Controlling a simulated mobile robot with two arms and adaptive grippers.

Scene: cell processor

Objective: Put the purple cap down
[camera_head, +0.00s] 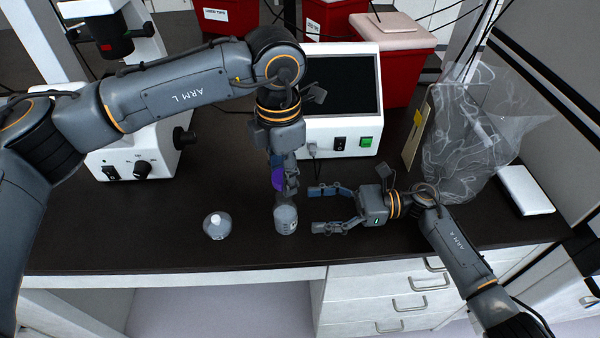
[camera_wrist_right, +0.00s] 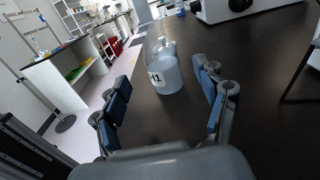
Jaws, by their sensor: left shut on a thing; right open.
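The purple cap (camera_head: 278,179) is held in my left gripper (camera_head: 284,182), which points down and is shut on it. The cap is partly hidden by the fingers. A clear bottle with a label (camera_head: 286,219) stands upright on the dark bench, just below the cap in the head view. I cannot tell whether cap and bottle touch. My right gripper (camera_head: 328,208) is open, its fingers pointing left toward the bottle. In the right wrist view the bottle (camera_wrist_right: 165,77) stands ahead, between and beyond the open blue-padded fingers (camera_wrist_right: 164,100).
A small round flask (camera_head: 216,226) stands left of the bottle. A white device with a dark screen (camera_head: 342,84) stands behind. A microscope base (camera_head: 140,160) is at left, a clear bag (camera_head: 465,140) at right. The dark bench (camera_head: 150,235) is bare at front left.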

